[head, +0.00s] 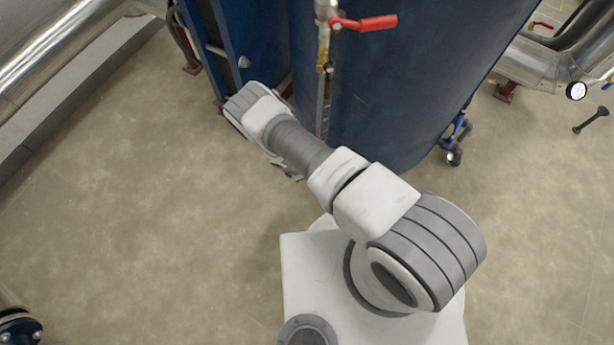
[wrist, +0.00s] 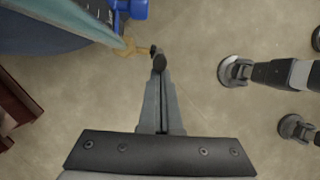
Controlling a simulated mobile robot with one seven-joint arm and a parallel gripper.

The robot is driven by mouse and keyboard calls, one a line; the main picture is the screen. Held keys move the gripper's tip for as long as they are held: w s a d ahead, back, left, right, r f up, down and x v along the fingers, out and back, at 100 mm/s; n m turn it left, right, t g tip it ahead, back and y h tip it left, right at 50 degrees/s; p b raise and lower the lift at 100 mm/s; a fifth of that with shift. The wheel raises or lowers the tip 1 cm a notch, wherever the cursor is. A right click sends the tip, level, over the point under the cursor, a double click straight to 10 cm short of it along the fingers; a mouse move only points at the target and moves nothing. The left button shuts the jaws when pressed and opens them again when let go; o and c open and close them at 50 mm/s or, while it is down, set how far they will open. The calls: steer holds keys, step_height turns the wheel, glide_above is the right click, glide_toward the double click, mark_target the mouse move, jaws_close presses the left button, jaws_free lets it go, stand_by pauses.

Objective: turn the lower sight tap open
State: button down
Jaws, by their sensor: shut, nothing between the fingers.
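My gripper (wrist: 158,58) is shut and empty in the wrist view, its fingers together and pointing away over the floor. Just left of the fingertips is a small brass-coloured fitting (wrist: 129,46) at the lower end of the sight gauge (wrist: 98,12); it seems to be the lower sight tap. I cannot tell whether the tips touch it. A blue part (wrist: 138,8) shows beyond it. In the head view the gauge (head: 324,112) runs down the blue tank below a brass fitting (head: 322,64); my arm hides its lower end and my gripper.
A red lever handle (head: 366,23) sticks out above the gauge. The large blue tank (head: 392,95) stands behind my arm. Pipes with a round dial (head: 576,91) are at the right. Free floor (head: 150,215) lies to the left.

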steer(key=shift+w+d+r, duration=0.15)
steer(key=shift+d+r, duration=0.15)
steer(key=shift+d, duration=0.5)
steer(key=a+f+p+v, duration=0.1)
steer(key=a+p+v, duration=0.1)
steer(key=v, duration=0.9)
steer(key=shift+s+a+r, duration=0.2)
steer(key=shift+r, duration=0.05)
